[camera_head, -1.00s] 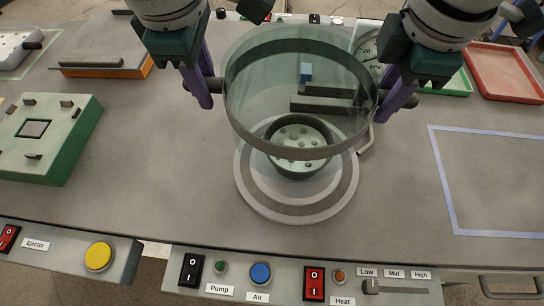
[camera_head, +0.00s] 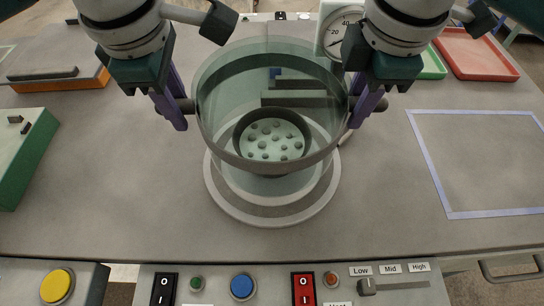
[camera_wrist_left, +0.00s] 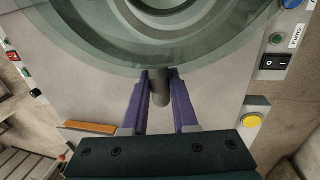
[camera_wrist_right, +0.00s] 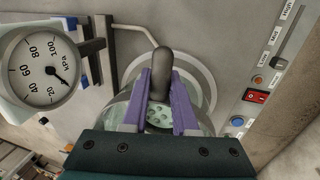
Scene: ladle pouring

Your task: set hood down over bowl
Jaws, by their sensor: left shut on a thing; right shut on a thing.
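The hood (camera_head: 222,145) is a clear greenish glass cylinder with a dark rim band and a dark peg handle on each side. The hood is held up over the bowl and base; the exact gap is unclear. My left gripper (camera_head: 176,108) is shut on the left handle, which shows in the left wrist view (camera_wrist_left: 160,90). My right gripper (camera_head: 368,104) is shut on the right handle, which shows in the right wrist view (camera_wrist_right: 162,72).
A pressure gauge (camera_head: 338,30) stands behind the hood, near my right gripper. A control panel (camera_head: 205,272) with switches and knobs lines the front edge. A taped outline (camera_head: 432,170) at right encloses clear table.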

